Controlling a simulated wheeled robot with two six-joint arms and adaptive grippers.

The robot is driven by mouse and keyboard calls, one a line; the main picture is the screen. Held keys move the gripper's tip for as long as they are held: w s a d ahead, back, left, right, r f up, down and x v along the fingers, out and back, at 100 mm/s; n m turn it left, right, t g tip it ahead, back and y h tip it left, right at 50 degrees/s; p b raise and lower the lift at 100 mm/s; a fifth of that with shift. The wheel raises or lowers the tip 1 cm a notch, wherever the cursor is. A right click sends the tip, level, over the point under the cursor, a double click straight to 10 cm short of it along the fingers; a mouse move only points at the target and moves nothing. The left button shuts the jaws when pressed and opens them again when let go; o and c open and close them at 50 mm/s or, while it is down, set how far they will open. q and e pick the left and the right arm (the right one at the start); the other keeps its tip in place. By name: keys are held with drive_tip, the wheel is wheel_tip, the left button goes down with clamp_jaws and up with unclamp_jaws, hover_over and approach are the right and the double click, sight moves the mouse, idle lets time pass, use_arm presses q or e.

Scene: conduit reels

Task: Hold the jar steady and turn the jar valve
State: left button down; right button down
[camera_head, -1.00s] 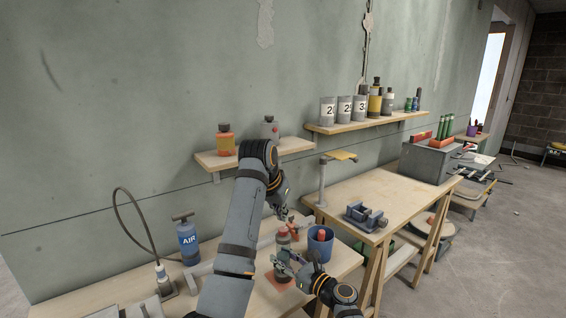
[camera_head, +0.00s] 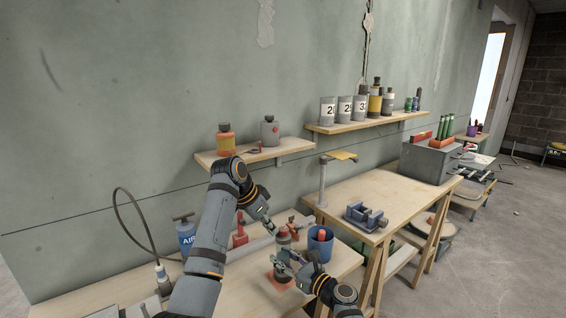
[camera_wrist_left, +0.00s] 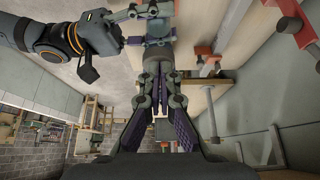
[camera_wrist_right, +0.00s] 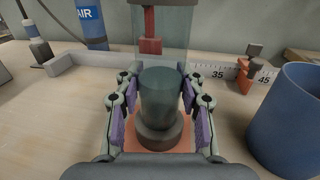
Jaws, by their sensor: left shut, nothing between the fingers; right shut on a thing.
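The jar stands upright on an orange mat (camera_wrist_right: 130,143). Its dark, greenish lower part (camera_wrist_right: 160,95) sits on a dark round base, with a clear glass part above in the right wrist view. A grey top with some red near it (camera_head: 283,237) shows in the head view; I cannot clearly tell the valve's shape. My right gripper (camera_wrist_right: 160,92) is shut on the jar's lower part, one finger on each side. My left gripper (camera_head: 271,229) is higher, shut and empty, just left of the jar's top. It also shows closed in the left wrist view (camera_wrist_left: 155,68).
A blue cup (camera_head: 320,243) stands close right of the jar. Red clamps (camera_head: 240,234) and a ruler fence (camera_wrist_right: 220,68) lie behind. A blue AIR bottle (camera_head: 187,236) stands at left. A shelf (camera_head: 265,156) hangs above; a table with a vise (camera_head: 366,216) is at right.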

use_arm(q)
drive_tip(key=shift+f, duration=0.45)
drive_tip(key=shift+w+d, duration=0.2)
drive_tip(key=shift+d, duration=0.25)
idle(0.4)
drive_tip(key=shift+s+d, duration=0.1)
drive_tip(key=shift+d, duration=0.05)
idle(0.4)
drive_tip(key=shift+s+a, duration=0.25)
drive_tip(key=shift+a, duration=0.15)
wheel_tip(320, 180, up, 6)
idle(0.5)
